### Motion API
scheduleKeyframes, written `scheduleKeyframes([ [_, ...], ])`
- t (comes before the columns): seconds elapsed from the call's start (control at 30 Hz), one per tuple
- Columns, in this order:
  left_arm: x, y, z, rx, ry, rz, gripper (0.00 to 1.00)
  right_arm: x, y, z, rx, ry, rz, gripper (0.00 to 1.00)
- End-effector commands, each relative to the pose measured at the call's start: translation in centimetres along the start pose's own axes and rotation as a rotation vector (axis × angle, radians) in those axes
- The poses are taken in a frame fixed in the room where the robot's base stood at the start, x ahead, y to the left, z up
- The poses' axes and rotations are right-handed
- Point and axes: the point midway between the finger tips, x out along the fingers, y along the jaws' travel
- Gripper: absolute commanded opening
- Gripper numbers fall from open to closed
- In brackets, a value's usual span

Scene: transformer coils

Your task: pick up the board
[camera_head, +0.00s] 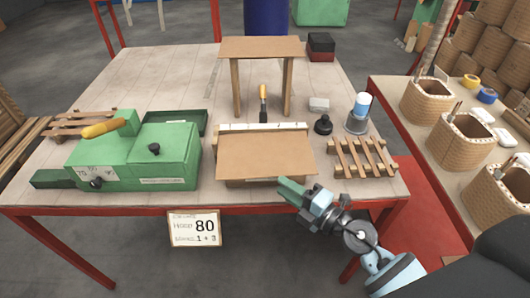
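A flat brown board (265,157) lies near the front edge of the table, in the middle, resting on something low that is mostly hidden under it. A pale strip with marks runs along its back edge. My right gripper (284,188) is just in front of the board's front right part, over the table's front edge. Its teal fingers point left and towards the board. I cannot tell whether they touch it or how far apart they are. My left gripper is out of view.
A green machine (160,158) stands left of the board. A small wooden stand (262,47) is behind it, with a yellow-handled tool (263,100) in between. A slatted wooden rack (362,158) lies to the right. A side table holds several coils (462,140). The table's back left is clear.

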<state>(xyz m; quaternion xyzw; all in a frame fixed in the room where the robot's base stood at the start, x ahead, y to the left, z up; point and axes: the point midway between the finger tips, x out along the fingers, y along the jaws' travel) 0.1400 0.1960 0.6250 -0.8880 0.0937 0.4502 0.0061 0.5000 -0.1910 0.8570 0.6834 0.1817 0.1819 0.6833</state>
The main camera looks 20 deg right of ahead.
Motion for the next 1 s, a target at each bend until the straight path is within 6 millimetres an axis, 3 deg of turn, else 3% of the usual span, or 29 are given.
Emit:
scheduleKeyframes([
  [0.27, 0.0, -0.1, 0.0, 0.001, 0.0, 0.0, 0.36, 0.6, 0.0, 0.1, -0.001, 0.0, 0.0, 0.28],
  [0.7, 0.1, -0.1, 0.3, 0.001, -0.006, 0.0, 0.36, 4.8, 0.0, 0.5, 0.001, -0.001, 0.001, 0.28],
  [1.0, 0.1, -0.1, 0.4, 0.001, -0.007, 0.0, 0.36, 5.4, -0.1, 0.5, 0.0, 0.0, -0.001, 0.28],
])
